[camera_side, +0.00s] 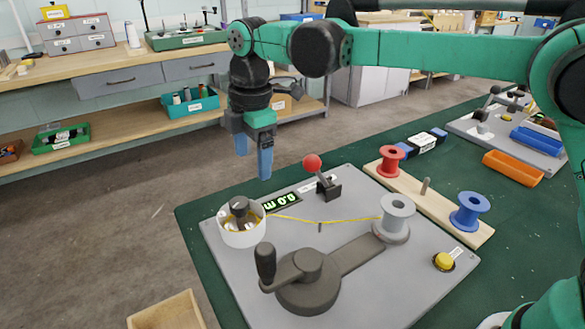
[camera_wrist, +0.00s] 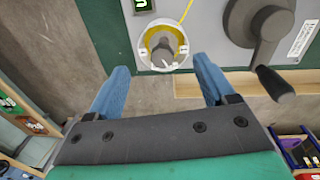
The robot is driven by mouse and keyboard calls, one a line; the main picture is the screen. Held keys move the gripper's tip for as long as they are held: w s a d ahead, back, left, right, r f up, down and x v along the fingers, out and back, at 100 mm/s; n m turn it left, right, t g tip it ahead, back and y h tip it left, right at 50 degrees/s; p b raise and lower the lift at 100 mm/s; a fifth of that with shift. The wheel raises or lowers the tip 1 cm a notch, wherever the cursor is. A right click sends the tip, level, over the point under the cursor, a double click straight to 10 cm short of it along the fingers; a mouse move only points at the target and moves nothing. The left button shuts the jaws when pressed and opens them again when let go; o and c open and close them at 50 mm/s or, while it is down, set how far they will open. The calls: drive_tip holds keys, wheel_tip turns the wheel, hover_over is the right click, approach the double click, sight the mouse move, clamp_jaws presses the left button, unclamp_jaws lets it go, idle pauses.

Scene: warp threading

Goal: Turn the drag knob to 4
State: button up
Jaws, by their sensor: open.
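The knob's setting is too small to read. My gripper (camera_side: 253,165) is open and empty, its blue fingers pointing down above the panel's back left edge, apart from the knob. In the wrist view the knob (camera_wrist: 163,46) shows just beyond and between the fingertips (camera_wrist: 161,64).
A crank (camera_side: 305,275) is in front, with a yellow button (camera_side: 444,261) to the right. A wooden board (camera_side: 428,204) holds red and blue spools. A wooden box (camera_side: 168,310) sits front left.

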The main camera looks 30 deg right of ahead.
sight(239, 202)
drive_tip(key=a+f+n, duration=0.1)
drive_tip(key=a+f+n+g, duration=0.1)
drive_tip(key=shift+w+a+f+n, duration=0.15)
drive_tip(key=shift+w+a+n, duration=0.2)
drive_tip(key=shift+a+n, duration=0.05)
drive_tip(key=shift+f, duration=2.8)
clamp_jaws()
